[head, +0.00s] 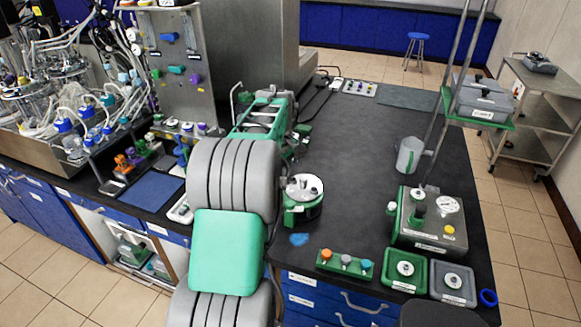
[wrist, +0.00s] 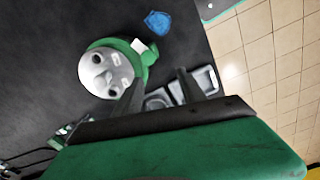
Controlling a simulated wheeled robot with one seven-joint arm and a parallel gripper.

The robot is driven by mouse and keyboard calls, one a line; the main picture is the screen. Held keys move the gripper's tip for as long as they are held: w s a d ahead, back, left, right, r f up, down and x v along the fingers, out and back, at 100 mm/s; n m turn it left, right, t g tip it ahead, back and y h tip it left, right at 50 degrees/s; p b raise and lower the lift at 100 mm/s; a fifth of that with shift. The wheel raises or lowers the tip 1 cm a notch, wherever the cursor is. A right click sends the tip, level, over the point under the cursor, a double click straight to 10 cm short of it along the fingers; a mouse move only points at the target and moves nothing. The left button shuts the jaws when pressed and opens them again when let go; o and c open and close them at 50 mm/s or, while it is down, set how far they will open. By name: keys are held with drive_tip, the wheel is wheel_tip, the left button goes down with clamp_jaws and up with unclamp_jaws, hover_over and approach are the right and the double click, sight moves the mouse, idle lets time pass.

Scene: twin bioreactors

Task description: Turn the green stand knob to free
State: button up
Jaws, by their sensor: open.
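A stand of tall metal rods (head: 454,62) with a green platform (head: 466,122) is at the right end of the dark bench in the head view. I cannot make out its knob or that knob's setting. A round green device with a pale top (head: 303,187) stands on the bench just right of my arm. It also shows in the wrist view (wrist: 104,72), left of and beyond my fingers. My gripper (wrist: 162,92) is open, with two dark fingers apart and nothing seen between them. In the head view it cannot be clearly picked out.
A green-and-grey box with a gauge (head: 430,222), a jug (head: 409,155), two trays (head: 405,271) and a green block with knobs (head: 345,263) stand on the right. A blue piece (head: 299,239) lies near the front edge. Tubed vessels crowd the left. The mid-bench is clear.

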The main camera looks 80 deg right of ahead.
sight(290, 203)
drive_tip(key=s, duration=0.1)
drive_tip(key=s+d, duration=0.1)
drive_tip(key=s, duration=0.1)
wheel_tip(290, 203, down, 7)
drive_tip(key=shift+w+f+p, duration=0.1)
drive_tip(key=shift+w+p, duration=0.05)
drive_tip(key=shift+p, duration=0.6)
drive_tip(key=shift+c, duration=0.5)
clamp_jaws()
